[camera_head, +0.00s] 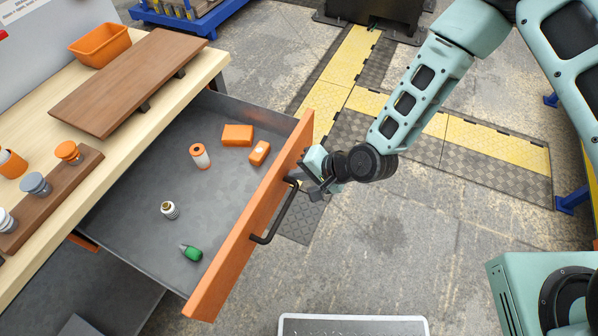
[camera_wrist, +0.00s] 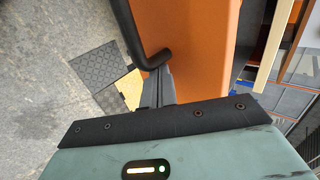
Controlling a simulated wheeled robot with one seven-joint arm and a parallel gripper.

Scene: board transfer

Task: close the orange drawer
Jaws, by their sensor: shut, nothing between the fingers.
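The orange drawer (camera_head: 240,236) is pulled far out from under the wooden worktop, and its grey inside is in full view in the head view. A dark bar handle (camera_head: 272,226) is fixed to its orange front. My gripper (camera_head: 305,184) is at the far end of this handle, close to the drawer front. In the wrist view, the shut fingers (camera_wrist: 158,84) are beside the bent end of the handle (camera_wrist: 150,52), against the orange front (camera_wrist: 195,50). I cannot tell whether they touch the handle or the front.
On the worktop (camera_head: 205,68) are a brown board (camera_head: 132,82), an orange bin (camera_head: 99,44) and a rack (camera_head: 60,195).

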